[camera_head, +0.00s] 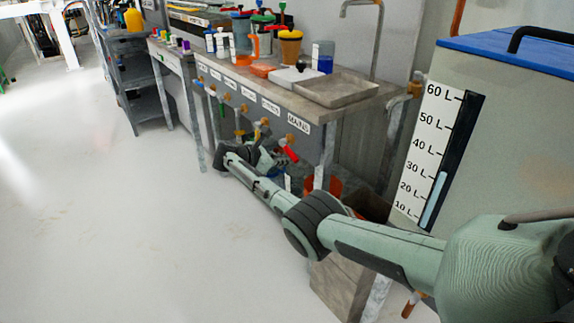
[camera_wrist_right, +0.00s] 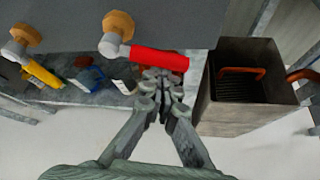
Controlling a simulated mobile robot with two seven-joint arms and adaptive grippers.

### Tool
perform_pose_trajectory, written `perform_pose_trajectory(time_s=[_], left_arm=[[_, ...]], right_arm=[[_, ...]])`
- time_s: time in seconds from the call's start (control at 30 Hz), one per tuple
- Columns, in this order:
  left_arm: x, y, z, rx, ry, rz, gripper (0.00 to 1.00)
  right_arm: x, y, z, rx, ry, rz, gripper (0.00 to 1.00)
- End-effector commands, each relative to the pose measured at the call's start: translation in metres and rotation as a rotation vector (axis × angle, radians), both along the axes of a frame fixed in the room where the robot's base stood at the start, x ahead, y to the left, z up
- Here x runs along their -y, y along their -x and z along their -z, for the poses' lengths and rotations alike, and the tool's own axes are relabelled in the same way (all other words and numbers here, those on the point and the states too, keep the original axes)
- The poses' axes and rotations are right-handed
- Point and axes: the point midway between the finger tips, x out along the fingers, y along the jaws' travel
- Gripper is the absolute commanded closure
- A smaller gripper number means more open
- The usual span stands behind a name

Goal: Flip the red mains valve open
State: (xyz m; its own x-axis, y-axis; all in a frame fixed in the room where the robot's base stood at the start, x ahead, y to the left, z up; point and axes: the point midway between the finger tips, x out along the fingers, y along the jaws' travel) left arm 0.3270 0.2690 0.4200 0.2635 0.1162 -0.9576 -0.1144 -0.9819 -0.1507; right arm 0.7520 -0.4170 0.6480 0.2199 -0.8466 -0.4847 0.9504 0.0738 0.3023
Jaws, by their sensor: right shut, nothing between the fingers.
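The red mains valve handle (camera_head: 290,154) is below the MAINS label on the front of the bench. In the right wrist view the red handle (camera_wrist_right: 160,59) points right from its brass and grey fitting (camera_wrist_right: 115,38), nearly level and tilted slightly down. My right gripper (camera_wrist_right: 163,84) is shut and empty, its fingertips just below the free end of the red handle; I cannot tell whether they touch. In the head view my right arm reaches to the valve row, and the gripper is small there. My left gripper is not in view.
A yellow valve handle (camera_wrist_right: 42,74) hangs left of the red one. An open grey bin (camera_wrist_right: 245,112) with an orange handle stands right of the gripper. A tank with a litre scale (camera_head: 435,150) stands at the right. The floor (camera_head: 110,220) at left is clear.

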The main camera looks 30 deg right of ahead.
Motion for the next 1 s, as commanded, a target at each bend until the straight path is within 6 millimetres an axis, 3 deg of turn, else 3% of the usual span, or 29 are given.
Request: perform_pose_trajectory(time_s=[0.5, 1.0], left_arm=[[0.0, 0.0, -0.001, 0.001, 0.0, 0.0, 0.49], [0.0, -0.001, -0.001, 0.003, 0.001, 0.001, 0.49]], right_arm=[[0.001, 0.001, -0.014, -0.221, 0.019, 0.0, 1.0], [0.001, 0.002, -0.018, -0.219, 0.019, 0.0, 1.0]])
